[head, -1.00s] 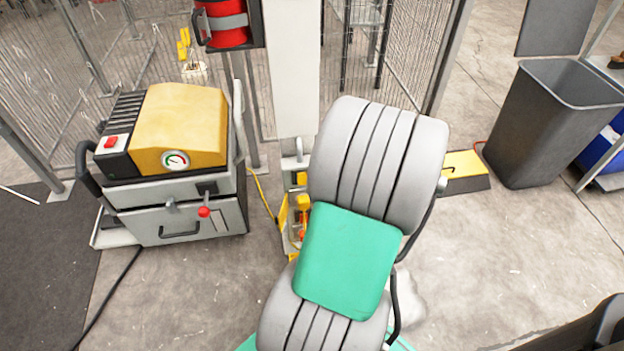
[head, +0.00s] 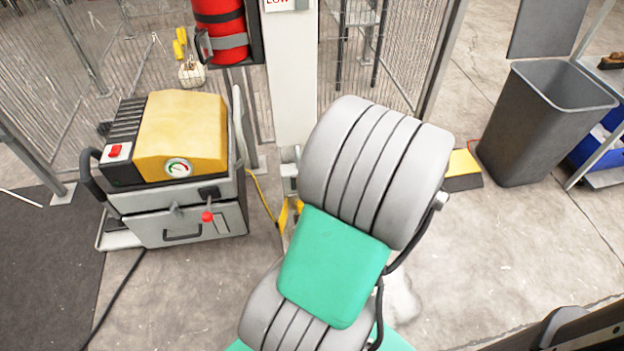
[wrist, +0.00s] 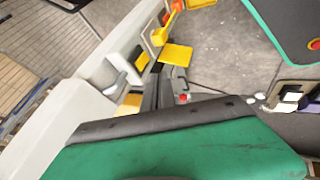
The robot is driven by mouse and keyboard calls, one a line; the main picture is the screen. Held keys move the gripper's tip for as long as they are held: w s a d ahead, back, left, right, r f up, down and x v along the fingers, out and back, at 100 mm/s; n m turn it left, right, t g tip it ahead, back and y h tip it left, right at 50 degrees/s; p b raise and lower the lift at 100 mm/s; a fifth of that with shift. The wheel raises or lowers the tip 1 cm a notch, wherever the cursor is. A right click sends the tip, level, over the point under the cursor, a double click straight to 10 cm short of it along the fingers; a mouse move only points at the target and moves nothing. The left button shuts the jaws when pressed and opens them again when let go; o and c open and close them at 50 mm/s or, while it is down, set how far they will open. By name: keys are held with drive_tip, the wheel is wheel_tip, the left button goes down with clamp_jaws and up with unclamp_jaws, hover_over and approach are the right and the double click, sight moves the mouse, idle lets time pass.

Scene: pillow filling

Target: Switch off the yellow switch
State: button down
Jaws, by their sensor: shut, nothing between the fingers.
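Another yellow piece lies lower, beside the post; I cannot tell which is the yellow switch. In the head view only small yellow parts (head: 283,215) show at the post's foot; my arm hides the rest. My gripper's narrow dark fingers (wrist: 160,90) seem to show beyond the green wrist housing, shut and empty, near the yellow parts. I cannot tell whether they touch anything.
The white post (head: 292,85) stands behind my arm. A yellow-topped machine (head: 182,130) with a red switch, gauge and red-knobbed lever stands left. A red extinguisher (head: 222,22) hangs near the post.

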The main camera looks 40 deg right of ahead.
drive_tip(key=w+d+r+b+x, duration=0.1)
drive_tip(key=b+x, duration=0.2)
drive_tip(key=x, duration=0.9)
drive_tip(key=shift+w+d+f, duration=0.3)
drive_tip(key=shift+w+d, duration=0.1)
drive_tip(key=shift+w, duration=0.05)
drive_tip(key=shift+f+b, duration=0.1)
drive_tip(key=shift+b, duration=0.2)
drive_tip(key=shift+w+d+f+b, duration=0.15)
drive_tip(key=shift+w+b, duration=0.05)
drive_tip(key=shift+b, duration=0.15)
drive_tip(key=shift+r+p, duration=0.7)
drive_tip(key=shift+r, duration=0.3)
